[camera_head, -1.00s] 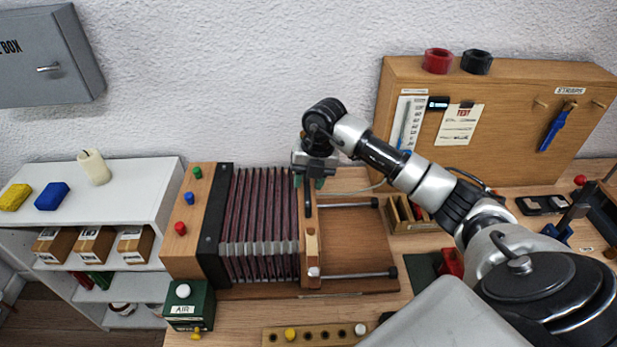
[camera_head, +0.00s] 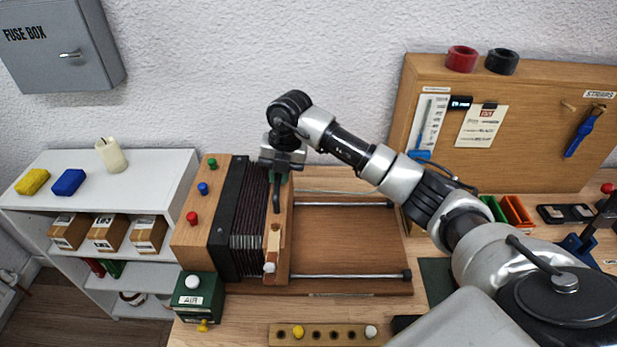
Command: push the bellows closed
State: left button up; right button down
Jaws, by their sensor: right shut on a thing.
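The bellows (camera_head: 249,232) stand on the workbench with their dark red folds pressed tightly together. A wooden block with red, blue and green buttons (camera_head: 202,190) is at their left end. A wooden moving board (camera_head: 284,240) with a dark handle is at their right end, on two metal rails (camera_head: 345,276). My right gripper (camera_head: 277,180) comes from above and is shut on the handle (camera_head: 276,195) near the far end of the board. The fingertips are partly hidden by the wrist. My left gripper is not in view.
A green AIR box (camera_head: 198,298) and a wooden strip with holes (camera_head: 325,335) lie in front. A white shelf (camera_head: 120,172) stands at the left. A wooden tool panel (camera_head: 545,125) stands at the back right. The wooden base (camera_head: 350,240) right of the board is clear.

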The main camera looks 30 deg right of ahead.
jog(key=shift+w+a+r, duration=0.15)
jog(key=shift+w+a, duration=0.25)
jog(key=shift+a, duration=0.35)
jog(key=shift+d, duration=0.1)
jog(key=c, duration=1.3)
grip_release()
jog(key=shift+c, duration=0.2)
jog(key=shift+o, duration=1.2)
jog(key=shift+w+a, duration=0.1)
jog(key=shift+a, duration=0.15)
jog(key=shift+d, duration=0.15)
